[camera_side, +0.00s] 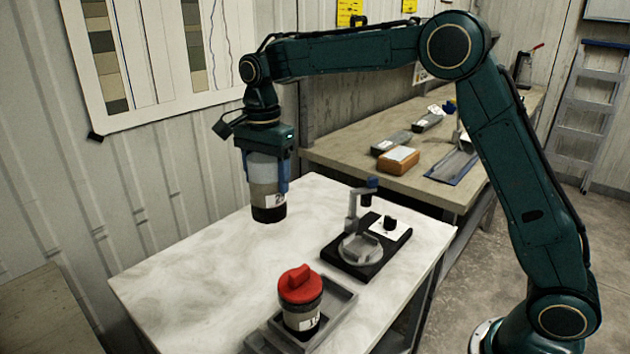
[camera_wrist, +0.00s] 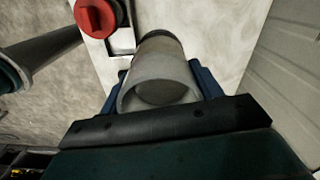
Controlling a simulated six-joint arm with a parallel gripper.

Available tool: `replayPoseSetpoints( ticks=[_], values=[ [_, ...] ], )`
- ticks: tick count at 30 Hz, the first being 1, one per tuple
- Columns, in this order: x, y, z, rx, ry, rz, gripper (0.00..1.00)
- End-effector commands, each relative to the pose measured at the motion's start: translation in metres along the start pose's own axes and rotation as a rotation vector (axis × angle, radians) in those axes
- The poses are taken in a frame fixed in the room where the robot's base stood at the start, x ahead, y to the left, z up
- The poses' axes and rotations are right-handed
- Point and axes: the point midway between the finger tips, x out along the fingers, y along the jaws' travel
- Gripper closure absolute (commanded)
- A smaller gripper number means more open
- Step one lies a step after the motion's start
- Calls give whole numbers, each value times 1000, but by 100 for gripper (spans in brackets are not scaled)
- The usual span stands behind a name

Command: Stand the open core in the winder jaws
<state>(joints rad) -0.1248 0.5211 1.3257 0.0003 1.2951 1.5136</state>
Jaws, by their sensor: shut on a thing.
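My gripper (camera_side: 268,182) is shut on the open core (camera_side: 267,203), a grey cylinder with a dark lower band and a white label. The core hangs upright above the back left of the marble-like table. In the wrist view the open core (camera_wrist: 160,85) sits between the blue fingers, its open, hollow end facing the camera. The winder (camera_side: 365,240) stands to the right on a black base, with round grey jaws (camera_side: 361,250) that look empty. A post with a blue top rises behind the jaws. The core is apart from the winder.
A second core with a red cap (camera_side: 300,285) stands in a grey tray (camera_side: 338,308) at the table's front; the red cap also shows in the wrist view (camera_wrist: 98,16). The table's left part (camera_side: 185,275) is clear. A wooden bench (camera_side: 345,155) with several items stands behind.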

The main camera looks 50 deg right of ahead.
Motion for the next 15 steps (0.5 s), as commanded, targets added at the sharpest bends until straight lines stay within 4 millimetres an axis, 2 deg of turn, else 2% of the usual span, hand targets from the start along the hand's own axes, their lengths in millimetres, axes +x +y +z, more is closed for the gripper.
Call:
replayPoseSetpoints(
  ticks=[1,6,15],
  values=[
    [-5,7,-18,10,0,-4,74],
    [-13,34,-69,21,1,-4,74],
    [-25,93,-144,39,1,-3,74]
  ],
)
